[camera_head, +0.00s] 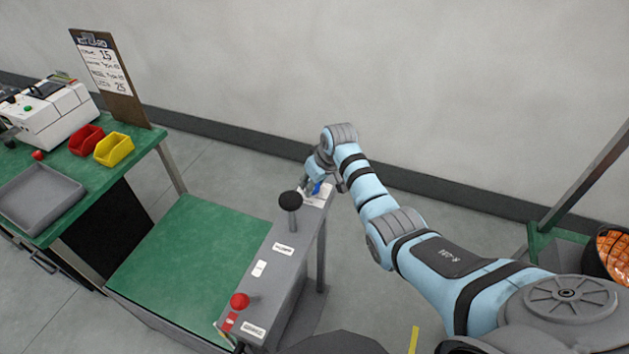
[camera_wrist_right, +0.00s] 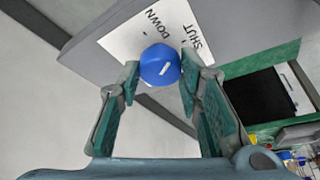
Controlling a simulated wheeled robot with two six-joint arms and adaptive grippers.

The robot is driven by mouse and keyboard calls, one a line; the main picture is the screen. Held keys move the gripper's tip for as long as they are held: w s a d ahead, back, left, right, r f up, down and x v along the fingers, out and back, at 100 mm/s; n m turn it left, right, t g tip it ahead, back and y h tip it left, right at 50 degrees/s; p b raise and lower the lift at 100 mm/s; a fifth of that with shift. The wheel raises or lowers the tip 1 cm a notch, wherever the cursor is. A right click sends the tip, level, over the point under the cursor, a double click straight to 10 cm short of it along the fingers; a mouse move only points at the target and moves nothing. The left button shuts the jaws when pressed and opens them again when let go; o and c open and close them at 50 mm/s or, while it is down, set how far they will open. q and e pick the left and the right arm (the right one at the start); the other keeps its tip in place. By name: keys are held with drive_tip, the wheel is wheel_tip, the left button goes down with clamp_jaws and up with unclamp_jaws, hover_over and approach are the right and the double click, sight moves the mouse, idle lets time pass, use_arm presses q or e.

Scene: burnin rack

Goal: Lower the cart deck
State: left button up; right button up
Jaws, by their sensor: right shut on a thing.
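The cart has a green deck (camera_head: 185,255) with a grey control panel (camera_head: 268,275) along its right side. A blue knob (camera_head: 317,188) sits at the panel's far end, partly hidden by my right gripper (camera_head: 314,182). In the right wrist view the blue knob (camera_wrist_right: 160,66) has a white pointer mark and sits against a white label (camera_wrist_right: 150,32) reading "DOWN" and "SHUT". The fingers of my right gripper (camera_wrist_right: 160,82) are closed on either side of the knob. My left gripper is in neither view.
The panel carries a black ball lever (camera_head: 290,199) and a red knob (camera_head: 239,301). A green bench (camera_head: 120,160) at left holds a grey tray (camera_head: 40,197), red bin (camera_head: 86,140) and yellow bin (camera_head: 114,149). The wall (camera_head: 400,70) is behind.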

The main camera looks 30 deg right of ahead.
drive_tip(key=m, duration=0.1)
drive_tip(key=m+h, duration=0.1)
drive_tip(key=m, duration=0.1)
drive_tip(key=shift+s+a+f+m, duration=0.15)
drive_tip(key=shift+a+m, duration=0.05)
drive_tip(key=shift+m, duration=0.1)
drive_tip(key=shift+m+g+h, duration=0.3)
drive_tip(key=shift+m+h, duration=0.6)
drive_tip(key=shift+m, duration=0.9)
drive_tip(key=o, duration=1.1)
